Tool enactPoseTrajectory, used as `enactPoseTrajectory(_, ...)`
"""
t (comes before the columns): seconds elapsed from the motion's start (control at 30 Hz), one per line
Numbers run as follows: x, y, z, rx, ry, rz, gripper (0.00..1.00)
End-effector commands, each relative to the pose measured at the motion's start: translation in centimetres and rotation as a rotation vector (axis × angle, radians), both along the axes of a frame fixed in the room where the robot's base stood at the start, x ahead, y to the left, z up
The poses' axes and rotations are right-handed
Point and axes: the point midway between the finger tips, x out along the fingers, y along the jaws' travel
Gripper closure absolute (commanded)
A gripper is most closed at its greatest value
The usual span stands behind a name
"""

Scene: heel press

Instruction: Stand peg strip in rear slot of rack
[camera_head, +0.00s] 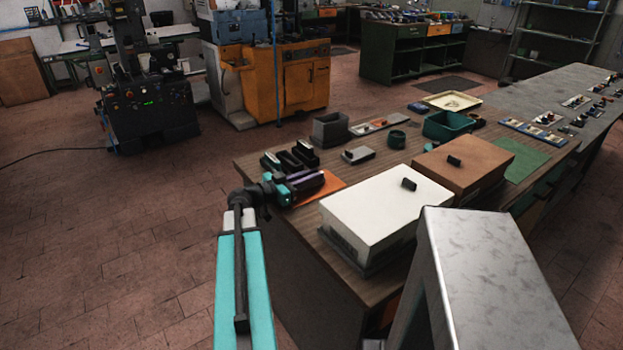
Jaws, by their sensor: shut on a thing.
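My gripper (284,188) is at the left end of the wooden bench, low over an orange mat. It is shut on a dark strip with a purplish top, which I take to be the peg strip (306,183). The strip looks roughly level and points right, away from my wrist. Whether it touches the mat is too small to tell. Just behind the gripper stands a dark slotted block, which looks like the rack (290,160). Dark upright pieces show in it. My gripper hides part of its near side, and I cannot make out which slots are free.
A white-lidded box (372,205) and a brown-lidded box (468,158) stand to the right. A grey bin (331,128), a small grey block (358,155) and a green bin (447,125) lie farther back. The orange mat (330,184) shows beside the strip.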

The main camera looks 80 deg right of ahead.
Motion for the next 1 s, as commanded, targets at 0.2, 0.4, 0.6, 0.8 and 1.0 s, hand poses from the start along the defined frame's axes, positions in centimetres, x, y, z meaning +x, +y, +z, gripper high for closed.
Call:
enactPoseTrajectory(0.2,0.00,0.00,0.08,0.000,0.000,0.000,1.00)
enactPoseTrajectory(0.4,-0.01,0.01,-0.17,0.000,0.000,0.000,1.00)
enactPoseTrajectory(0.6,-0.01,0.01,-0.36,0.000,0.000,0.000,1.00)
enactPoseTrajectory(0.8,0.00,0.00,-0.32,0.000,0.000,0.000,0.68)
enactPoseTrajectory(1.0,0.00,0.00,-0.32,0.000,0.000,0.000,0.68)
